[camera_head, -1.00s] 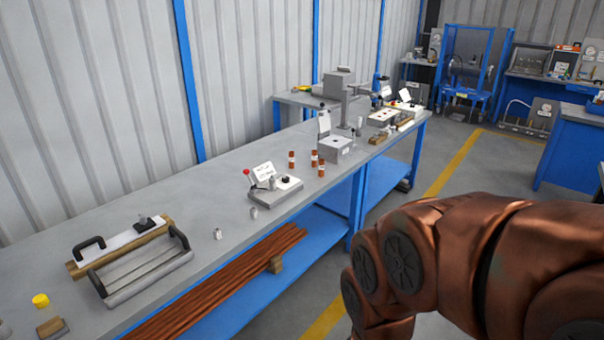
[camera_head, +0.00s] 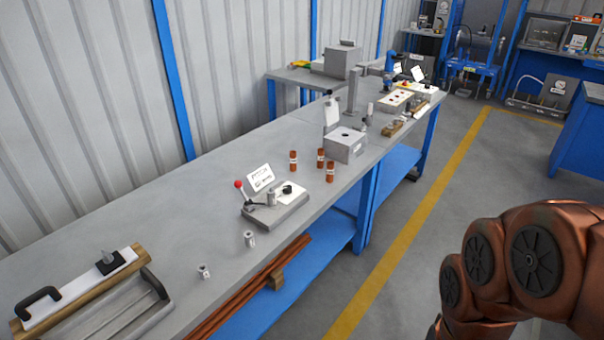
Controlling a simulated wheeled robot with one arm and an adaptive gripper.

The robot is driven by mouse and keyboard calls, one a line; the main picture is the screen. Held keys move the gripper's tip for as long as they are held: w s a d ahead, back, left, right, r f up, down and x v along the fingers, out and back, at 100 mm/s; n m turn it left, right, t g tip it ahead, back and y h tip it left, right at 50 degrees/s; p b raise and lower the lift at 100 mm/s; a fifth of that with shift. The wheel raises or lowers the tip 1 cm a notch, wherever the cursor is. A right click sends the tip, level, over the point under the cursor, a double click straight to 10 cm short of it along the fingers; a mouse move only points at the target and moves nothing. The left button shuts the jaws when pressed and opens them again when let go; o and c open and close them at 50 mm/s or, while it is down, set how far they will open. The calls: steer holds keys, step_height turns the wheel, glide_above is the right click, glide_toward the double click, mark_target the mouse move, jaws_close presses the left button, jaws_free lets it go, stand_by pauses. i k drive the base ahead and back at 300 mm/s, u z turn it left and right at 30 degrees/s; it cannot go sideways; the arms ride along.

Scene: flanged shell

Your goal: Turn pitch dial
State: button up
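A grey device (camera_head: 276,214) sits on the bench near its front edge, in the middle of the head view. A small black knob (camera_head: 287,189) stands on its white top plate and looks like the dial. A red-balled lever (camera_head: 239,185) and a short metal cylinder (camera_head: 271,198) are at its left. A white lettered card (camera_head: 260,176) stands behind it; its text is too small to read surely. My copper-coloured arm shows at the lower right, well apart from the device. My gripper is out of view.
The grey bench (camera_head: 190,222) runs along the wall. Several brown-red cylinders (camera_head: 293,160) and a grey box (camera_head: 345,146) stand beyond the device. Small metal cylinders (camera_head: 250,239) and a black-handled tray (camera_head: 120,310) are nearer. Floor with a yellow line (camera_head: 425,206) is clear at right.

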mark_target(287, 190)
steer(key=u, duration=0.2)
steer(key=i, duration=0.7)
steer(key=u, duration=0.75)
steer(key=i, duration=0.45)
steer(key=u, duration=0.45)
